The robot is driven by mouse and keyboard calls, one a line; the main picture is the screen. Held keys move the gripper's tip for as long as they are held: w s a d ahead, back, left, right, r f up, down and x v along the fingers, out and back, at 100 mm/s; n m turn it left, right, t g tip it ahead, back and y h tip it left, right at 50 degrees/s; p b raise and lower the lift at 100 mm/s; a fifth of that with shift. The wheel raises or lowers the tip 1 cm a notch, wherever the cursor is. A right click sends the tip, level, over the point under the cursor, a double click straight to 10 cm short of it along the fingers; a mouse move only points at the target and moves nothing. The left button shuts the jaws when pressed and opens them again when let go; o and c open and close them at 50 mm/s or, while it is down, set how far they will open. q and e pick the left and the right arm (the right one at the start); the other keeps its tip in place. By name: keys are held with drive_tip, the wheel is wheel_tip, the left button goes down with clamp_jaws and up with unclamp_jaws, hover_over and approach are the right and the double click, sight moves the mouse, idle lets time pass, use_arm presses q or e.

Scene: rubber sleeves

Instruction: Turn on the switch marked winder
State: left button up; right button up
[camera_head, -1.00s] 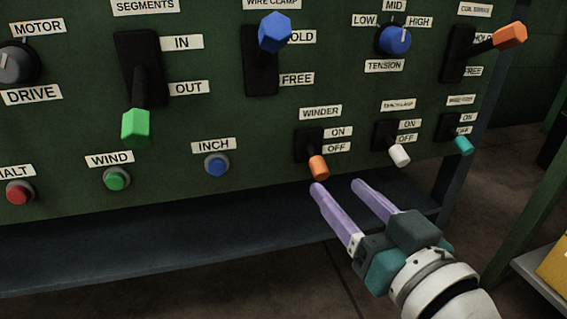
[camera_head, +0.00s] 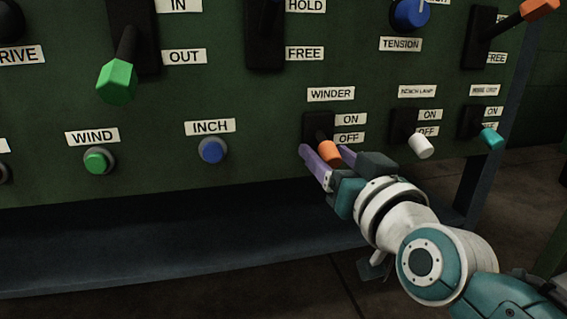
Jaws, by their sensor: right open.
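The winder switch is a small black plate with an orange-tipped lever (camera_head: 329,152), on the green panel under the WINDER label (camera_head: 331,94). Its lever points down, beside the OFF label (camera_head: 349,138); the ON label (camera_head: 351,119) is above that. My right gripper (camera_head: 326,152) is open, with its purple fingers on either side of the orange tip. One finger is left of the tip and the other is right of it, partly behind my gripper body. I cannot tell whether they touch it. My left gripper is not in view.
To the right are a white-tipped switch (camera_head: 421,146) and a teal-tipped switch (camera_head: 491,138). To the left are the blue INCH button (camera_head: 212,150), the green WIND button (camera_head: 98,160) and a green-tipped lever (camera_head: 117,82). A dark ledge (camera_head: 190,235) runs below the panel.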

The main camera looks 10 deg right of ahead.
drive_tip(key=shift+c, duration=0.3)
clamp_jaws()
idle(0.3)
